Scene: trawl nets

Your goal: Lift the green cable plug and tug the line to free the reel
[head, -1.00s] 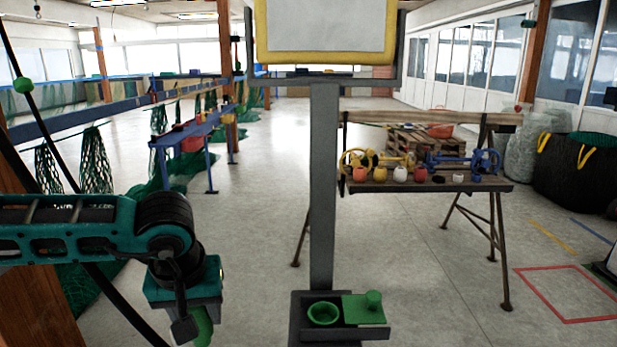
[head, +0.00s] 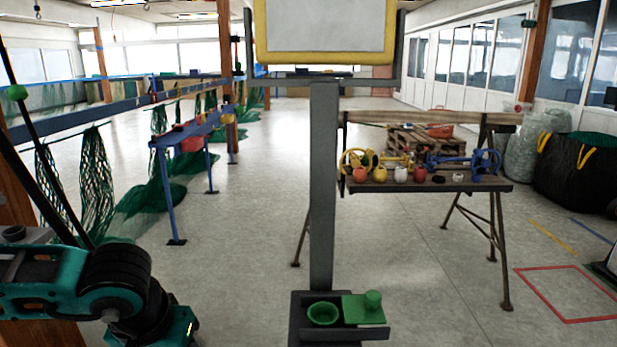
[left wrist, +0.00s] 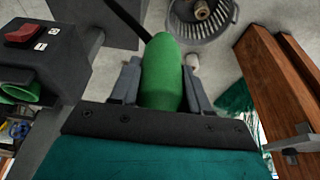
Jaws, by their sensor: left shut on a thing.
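The green cable plug (left wrist: 163,72) stands between the two fingers of my left gripper (left wrist: 162,84) in the left wrist view, and the gripper is shut on it. A black line (left wrist: 128,18) runs up and left from behind the plug. My right gripper is in neither view. I cannot tell which thing is the reel to be freed.
A grey post carries a small tray (head: 360,333) with a green bowl (head: 323,314) and green block (head: 364,309). A trestle bench (head: 430,186) stands right of it. The left wrist view shows a red switch (left wrist: 26,32), a slotted round grey container (left wrist: 205,28) and wooden posts (left wrist: 285,80).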

